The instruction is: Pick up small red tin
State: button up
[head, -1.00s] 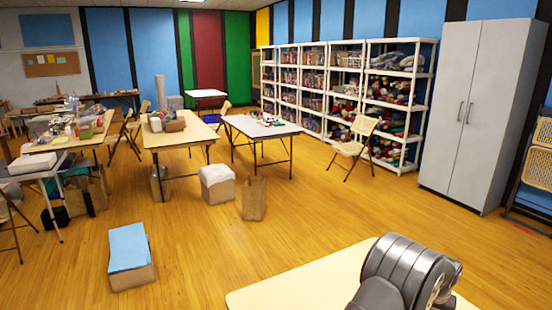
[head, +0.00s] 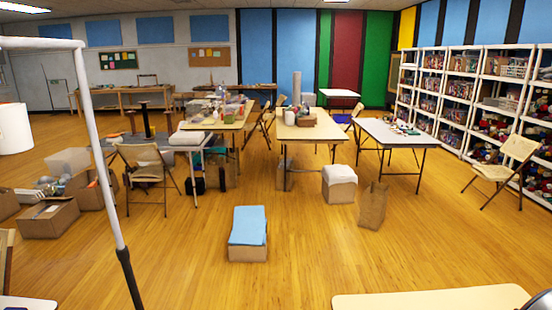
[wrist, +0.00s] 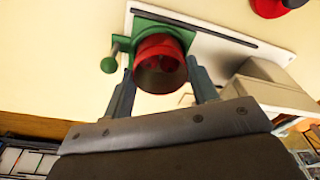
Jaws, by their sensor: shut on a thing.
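In the wrist view, my gripper (wrist: 162,88) is shut on a small red tin (wrist: 158,62), one finger on each side of it. The tin is round and glossy, with a dark reddish face towards the camera. A green object with a round knob (wrist: 109,65) shows right behind and around the tin; I cannot tell whether they touch. In the head view neither the tin nor the gripper's fingers show.
A white board (wrist: 215,45) with a dark strip lies behind the green object. Another red item (wrist: 268,8) is at the top right, and beige boxes (wrist: 265,85) are at the right. In the head view, a pale tabletop (head: 430,298) shows at the bottom right.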

notch_tip(320, 180, up, 7)
jog(key=shift+r, duration=0.15)
dwell(0.6)
